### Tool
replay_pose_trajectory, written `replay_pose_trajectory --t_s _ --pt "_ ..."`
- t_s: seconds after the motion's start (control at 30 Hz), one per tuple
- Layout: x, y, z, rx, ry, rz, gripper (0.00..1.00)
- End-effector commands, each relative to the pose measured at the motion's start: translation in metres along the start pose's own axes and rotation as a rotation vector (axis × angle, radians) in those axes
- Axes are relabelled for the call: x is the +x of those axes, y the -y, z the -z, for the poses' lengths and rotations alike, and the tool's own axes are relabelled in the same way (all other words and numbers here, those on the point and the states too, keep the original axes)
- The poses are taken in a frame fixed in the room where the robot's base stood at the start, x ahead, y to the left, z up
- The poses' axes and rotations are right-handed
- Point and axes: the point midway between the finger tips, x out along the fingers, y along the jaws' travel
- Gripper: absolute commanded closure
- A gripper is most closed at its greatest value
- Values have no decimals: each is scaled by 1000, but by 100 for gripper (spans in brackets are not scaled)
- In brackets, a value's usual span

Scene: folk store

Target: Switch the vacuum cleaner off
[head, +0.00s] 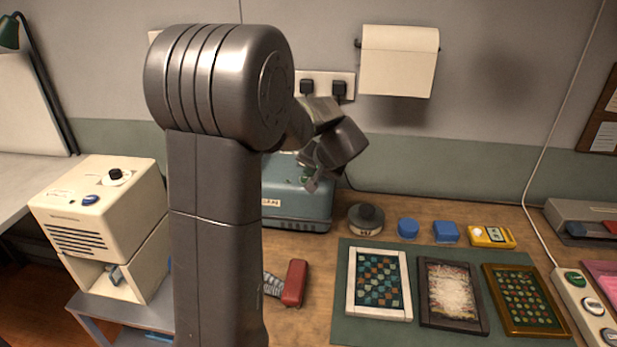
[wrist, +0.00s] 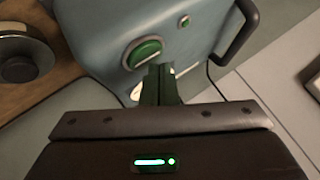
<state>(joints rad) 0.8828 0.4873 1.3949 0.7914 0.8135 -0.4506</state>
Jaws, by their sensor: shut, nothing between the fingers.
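A teal-blue machine, which looks like the vacuum cleaner (head: 297,211), stands against the back wall, partly hidden behind my arm. In the wrist view its teal body (wrist: 195,63) fills the upper middle. My gripper (head: 312,185) is over the machine. In the wrist view my gripper (wrist: 160,72) is shut and empty, with its tips just below and right of the green button. I cannot tell if they touch the machine.
A round dark-knobbed device (head: 366,218) stands right of the machine. Blue blocks (head: 408,228) and a yellow device (head: 491,237) are further right. Framed pieces lie on a green mat (head: 347,332). A red handset (head: 294,284) lies in front. A cream machine (head: 104,215) stands left.

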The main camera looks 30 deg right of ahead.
Motion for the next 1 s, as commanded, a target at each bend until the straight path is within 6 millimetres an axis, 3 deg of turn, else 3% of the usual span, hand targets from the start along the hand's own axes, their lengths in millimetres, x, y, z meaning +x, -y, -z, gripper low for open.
replay_pose_trajectory --t_s 0.37,1.0 --pt "-4 3 3 0 0 0 100" --pt "-43 31 31 0 1 1 100"
